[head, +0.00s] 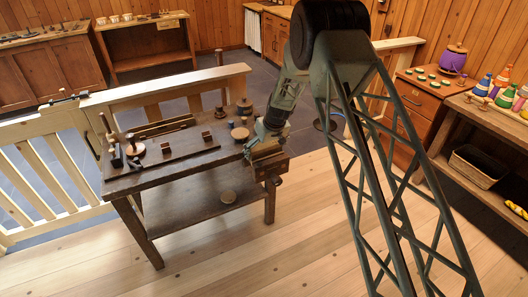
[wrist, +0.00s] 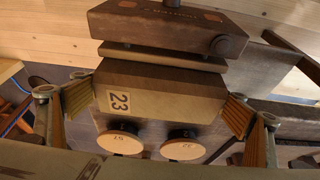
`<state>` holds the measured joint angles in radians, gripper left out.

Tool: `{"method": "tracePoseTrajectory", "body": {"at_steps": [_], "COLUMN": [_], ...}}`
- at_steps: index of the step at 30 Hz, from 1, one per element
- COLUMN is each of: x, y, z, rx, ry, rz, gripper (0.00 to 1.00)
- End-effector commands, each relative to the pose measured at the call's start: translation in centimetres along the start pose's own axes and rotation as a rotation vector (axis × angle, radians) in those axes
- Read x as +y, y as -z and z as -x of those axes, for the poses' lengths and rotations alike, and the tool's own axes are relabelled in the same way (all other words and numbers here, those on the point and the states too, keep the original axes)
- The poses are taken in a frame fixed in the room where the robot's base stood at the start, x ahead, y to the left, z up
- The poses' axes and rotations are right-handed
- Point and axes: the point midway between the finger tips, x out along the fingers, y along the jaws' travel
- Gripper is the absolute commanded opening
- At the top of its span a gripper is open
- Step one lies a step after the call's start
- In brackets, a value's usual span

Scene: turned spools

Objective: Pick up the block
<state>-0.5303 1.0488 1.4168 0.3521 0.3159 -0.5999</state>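A light wooden block (wrist: 155,96) marked "23" is in the middle of the wrist view. It lies against or close to a wooden jaw-like board behind it. The two ribbed pads of my gripper (wrist: 159,104) stand on its left and right sides. Their far ends reach the block's edges in the picture; whether they press on it cannot be seen. In the head view my gripper (head: 264,153) is low at the bench's right end, and the block cannot be told apart there.
The dark workbench (head: 175,172) carries a spindle stand (head: 133,148), small cups and a round-topped piece (head: 240,133). A pale railing (head: 170,88) runs behind it. In the wrist view two numbered round discs (wrist: 120,144) lie just below the block. The floor in front is clear.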

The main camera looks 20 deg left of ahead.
Motion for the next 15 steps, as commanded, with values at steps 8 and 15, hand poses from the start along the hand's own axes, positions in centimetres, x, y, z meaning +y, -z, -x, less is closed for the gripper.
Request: {"method": "tracePoseTrajectory", "body": {"at_steps": [8, 15], "x": [0.03, 0.04], "y": [0.05, 0.25], "z": [0.03, 0.46], "rx": [0.001, 0.001], "ry": [0.0, -0.001], "rz": [0.0, 0.0], "gripper": [0.76, 0.76]}}
